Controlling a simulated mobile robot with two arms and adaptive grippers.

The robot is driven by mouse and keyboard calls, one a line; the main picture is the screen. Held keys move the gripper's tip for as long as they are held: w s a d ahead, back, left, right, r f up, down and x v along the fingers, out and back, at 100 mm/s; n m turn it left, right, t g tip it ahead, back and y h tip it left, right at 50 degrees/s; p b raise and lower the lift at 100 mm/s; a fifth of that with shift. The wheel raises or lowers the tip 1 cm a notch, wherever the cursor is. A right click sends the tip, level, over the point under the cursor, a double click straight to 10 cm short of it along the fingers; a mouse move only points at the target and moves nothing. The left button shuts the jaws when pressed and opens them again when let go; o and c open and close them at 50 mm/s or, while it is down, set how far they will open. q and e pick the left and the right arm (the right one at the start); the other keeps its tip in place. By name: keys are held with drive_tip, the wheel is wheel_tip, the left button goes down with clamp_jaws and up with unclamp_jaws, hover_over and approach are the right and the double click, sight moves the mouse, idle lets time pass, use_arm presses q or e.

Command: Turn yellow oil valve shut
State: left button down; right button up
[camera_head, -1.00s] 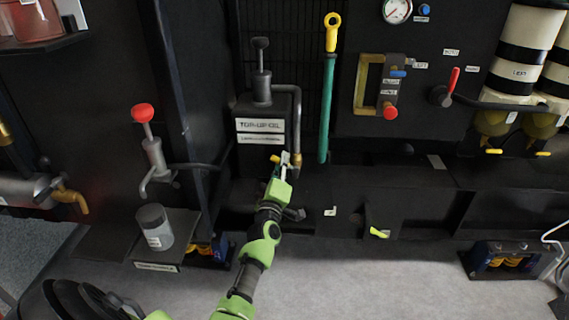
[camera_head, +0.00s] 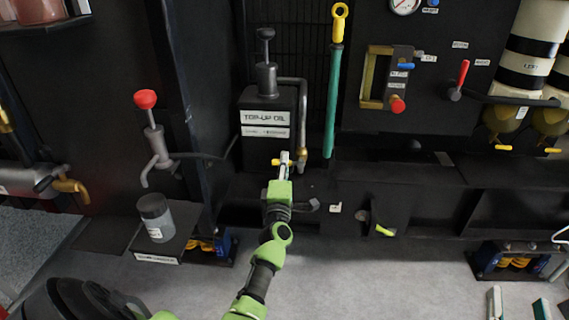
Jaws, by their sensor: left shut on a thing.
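The yellow oil valve handle (camera_head: 276,162) shows at the foot of the grey pipe (camera_head: 302,115) that comes down beside the top-up oil tank (camera_head: 267,125). My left gripper (camera_head: 284,160) is shut on the handle, with a little yellow showing on both sides of the fingers. The fingers hide the handle's middle and part of the valve body. My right gripper (camera_head: 518,306) shows only its fingertips at the bottom right edge, apart with nothing between them.
A green rod with a yellow ring (camera_head: 331,100) hangs right of the pipe. A red-knobbed hand pump (camera_head: 155,140) and a grey jar (camera_head: 156,217) stand at left. A red-handled lever (camera_head: 459,80) is on the right panel. The grey floor in front is open.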

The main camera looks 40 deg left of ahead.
use_arm(q)
drive_tip(key=shift+f, duration=0.15)
drive_tip(key=c, duration=2)
unclamp_jaws()
drive_tip(key=shift+o, duration=0.2)
drive_tip(key=v, duration=1.2)
